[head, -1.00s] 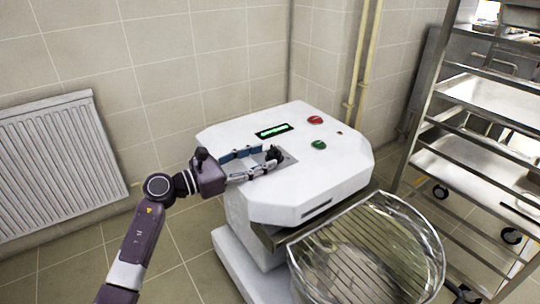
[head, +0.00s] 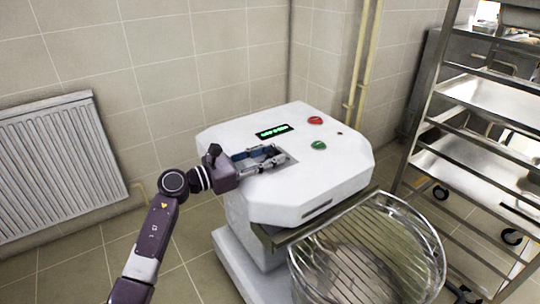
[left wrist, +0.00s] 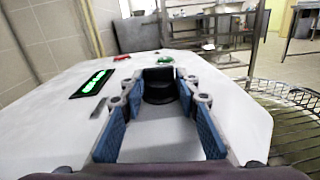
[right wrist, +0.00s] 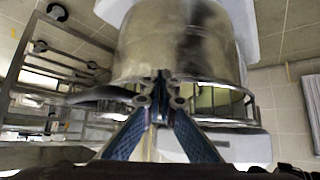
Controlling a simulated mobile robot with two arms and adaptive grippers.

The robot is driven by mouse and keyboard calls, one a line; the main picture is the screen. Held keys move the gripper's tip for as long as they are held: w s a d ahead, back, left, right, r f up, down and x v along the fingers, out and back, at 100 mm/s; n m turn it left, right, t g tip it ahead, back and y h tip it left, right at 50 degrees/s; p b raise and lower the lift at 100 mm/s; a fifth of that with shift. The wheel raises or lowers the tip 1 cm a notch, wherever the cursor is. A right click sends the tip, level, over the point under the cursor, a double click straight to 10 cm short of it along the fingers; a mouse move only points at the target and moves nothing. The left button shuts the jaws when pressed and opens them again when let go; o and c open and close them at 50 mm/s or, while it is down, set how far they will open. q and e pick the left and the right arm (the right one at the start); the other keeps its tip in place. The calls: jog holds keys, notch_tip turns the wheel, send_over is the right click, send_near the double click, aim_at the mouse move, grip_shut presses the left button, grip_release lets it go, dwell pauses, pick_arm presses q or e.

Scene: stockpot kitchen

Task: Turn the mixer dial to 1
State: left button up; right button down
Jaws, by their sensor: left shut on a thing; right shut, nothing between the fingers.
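The white mixer (head: 330,175) stands in the middle of the head view. On its top, a black dial (left wrist: 159,86) sits on a grey plate (left wrist: 160,132); it shows between the fingers in the left wrist view. My left gripper (head: 277,156) is shut on the dial, with one blue-padded finger on each side. In the head view the fingers mostly hide the dial, and its setting cannot be read. My right gripper (right wrist: 158,92) is shut and empty, in front of the mixer's metal bowl (right wrist: 185,45); it is not in the head view.
A green display (head: 272,131), a red button (head: 315,120) and a green button (head: 318,145) are near the dial. The wire bowl guard (head: 370,250) is at the front. A metal rack (head: 470,150) stands right, a radiator (head: 58,165) left.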

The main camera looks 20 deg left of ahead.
pick_arm(q)
jog(key=n+y+p, duration=0.1)
jog(key=p, duration=0.1)
jog(key=t+y+p, duration=0.1)
jog(key=p, duration=0.1)
jog(key=shift+s+d+r+n+t, duration=0.1)
jog(key=shift+d+r+n+t, duration=0.1)
jog(key=shift+n+t, duration=0.15)
pick_arm(e)
jog(key=s+d+f+g+h, duration=0.1)
jog(key=s+d+f+g, duration=0.15)
jog(key=s, duration=0.25)
jog(key=s+d+f+g, duration=0.1)
jog(key=s+f+g, duration=0.15)
jog(key=s, duration=0.25)
pick_arm(q)
jog(key=n+t+y+p, duration=0.1)
jog(key=p, duration=0.1)
jog(key=shift+f+y+p, duration=0.15)
jog(key=shift+y+p, duration=0.15)
jog(key=shift+y, duration=0.1)
jog(key=shift+f+n, duration=0.15)
jog(key=shift+n, duration=0.1)
pick_arm(e)
notch_tip(320, 180, down, 7)
jog(key=g, duration=0.1)
jog(key=shift+a+f, duration=0.15)
pick_arm(q)
jog(key=o, duration=1.2)
jog(key=shift+c, duration=0.2)
